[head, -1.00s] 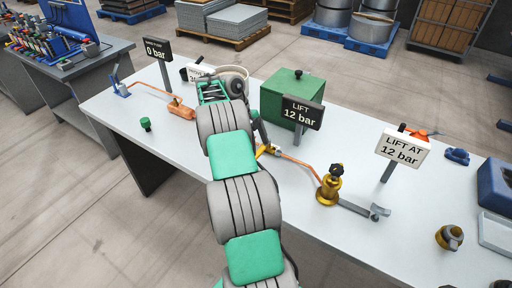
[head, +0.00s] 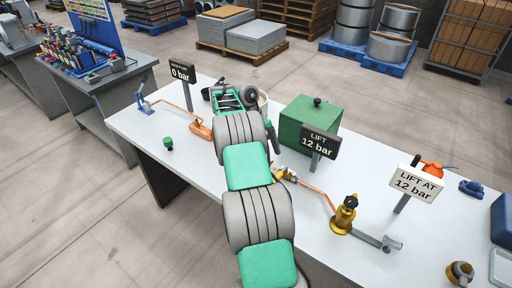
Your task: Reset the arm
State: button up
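My grey and green arm reaches from the bottom middle of the head view over the workbench (head: 290,230).
A green box (head: 309,124) stands right of my arm, with a "LIFT 12 bar" sign (head: 319,144) before it. A brass valve (head: 344,214) joins a copper pipe. A "0 bar" sign (head: 182,72), a small green knob (head: 168,143) and a "LIFT AT 12 bar" sign (head: 416,183) also stand here.

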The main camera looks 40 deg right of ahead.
jog(key=w+a+r+n+t+h+b, duration=0.25)
jog(key=a+r+n+t, duration=0.25)
jog(key=a+r+n, duration=1.1)
jog(key=s+a+f+n+t+y+b, duration=0.1)
jog(key=s+a+f+n+t, duration=0.1)
jog(key=s+a+n, duration=0.3)
jog(key=s+a+f+n+t+y, duration=0.2)
jog(key=s+a+n, duration=0.3)
jog(key=a+n, duration=0.8)
jog(key=a, duration=0.3)
jog(key=shift+a+f+b, duration=0.3)
jog(key=shift+a+b, duration=0.05)
jog(key=shift+b, duration=0.05)
